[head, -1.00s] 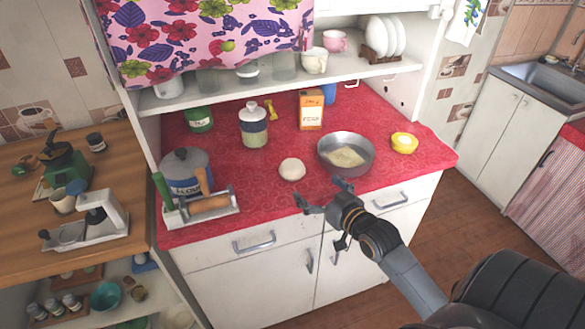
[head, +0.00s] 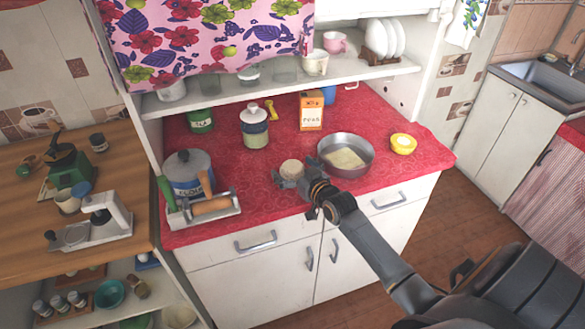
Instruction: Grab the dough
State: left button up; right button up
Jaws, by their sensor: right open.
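The dough (head: 291,168) is a small pale round ball on the red oilcloth counter (head: 270,205), left of the metal pan. My right gripper (head: 290,177) reaches in over the counter's front edge and is at the dough. Its fingers are open close around the dough's near side and partly hide it. I cannot tell whether they touch it. My left gripper is not in view.
A metal pan (head: 346,168) with pale contents stands just right of the dough. An orange box (head: 311,111), a lidded jar (head: 254,128) and a yellow bowl (head: 403,144) stand around. A tray with a rolling pin (head: 211,206) lies left. Cloth between tray and dough is clear.

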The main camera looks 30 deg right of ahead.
jog(key=c, duration=1.4)
jog(key=shift+o, duration=0.2)
jog(key=shift+r, duration=0.1)
